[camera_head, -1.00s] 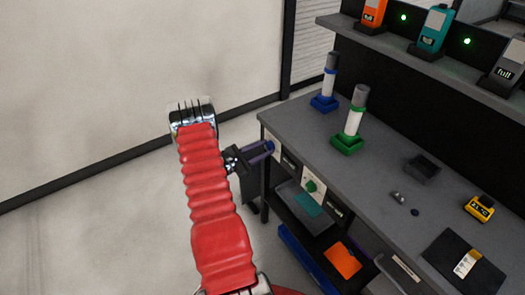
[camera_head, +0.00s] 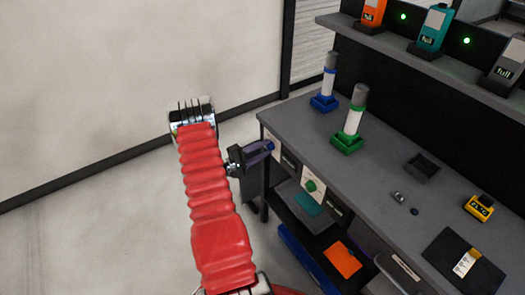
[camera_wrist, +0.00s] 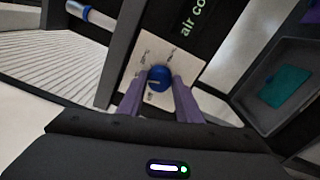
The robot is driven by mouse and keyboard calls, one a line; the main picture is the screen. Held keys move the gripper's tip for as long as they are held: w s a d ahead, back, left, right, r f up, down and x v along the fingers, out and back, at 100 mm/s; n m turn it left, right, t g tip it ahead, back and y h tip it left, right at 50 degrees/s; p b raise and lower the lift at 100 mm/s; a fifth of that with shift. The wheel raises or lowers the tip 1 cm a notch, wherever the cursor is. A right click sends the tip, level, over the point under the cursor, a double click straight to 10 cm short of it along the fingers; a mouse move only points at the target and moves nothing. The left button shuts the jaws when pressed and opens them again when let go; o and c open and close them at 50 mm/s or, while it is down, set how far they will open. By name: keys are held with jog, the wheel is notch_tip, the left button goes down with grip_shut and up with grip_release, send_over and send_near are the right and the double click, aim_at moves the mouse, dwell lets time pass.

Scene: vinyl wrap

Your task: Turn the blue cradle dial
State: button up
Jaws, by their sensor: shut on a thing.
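The blue dial (camera_wrist: 159,87) sits on a white plate (camera_wrist: 133,63) with dark markings, in the wrist view. My gripper (camera_wrist: 160,80) has its two purple fingers on either side of the dial, shut on it. A pale pointer line shows on the dial's face. In the head view, my gripper (camera_head: 266,148) reaches the left end of the bench, at the front panel; a bit of blue at its tips looks like the dial, mostly hidden. The blue cradle (camera_head: 324,102) stands on the bench top above, holding an upright grey-and-white cylinder (camera_head: 330,78).
A green cradle (camera_head: 347,142) with its cylinder stands on the bench (camera_head: 390,165). A green dial (camera_head: 310,186) is on the front panel, right of my gripper. Lower shelves hold trays and an orange sheet (camera_head: 342,257). The floor left of the bench is clear.

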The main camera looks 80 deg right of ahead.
jog(key=m, duration=0.4)
jog(key=shift+s+f+m, duration=0.1)
jog(key=shift+s+m, duration=0.05)
jog(key=shift+m, duration=0.15)
jog(key=m, duration=0.4)
jog(key=shift+f+m, duration=0.2)
jog(key=shift+m, duration=0.2)
jog(key=o, duration=1)
jog(key=shift+o, duration=0.2)
jog(key=shift+w+a, duration=0.35)
jog(key=shift+w, duration=0.15)
jog(key=v, duration=1.2)
jog(key=shift+w+a, duration=0.15)
jog(key=shift+a, duration=0.1)
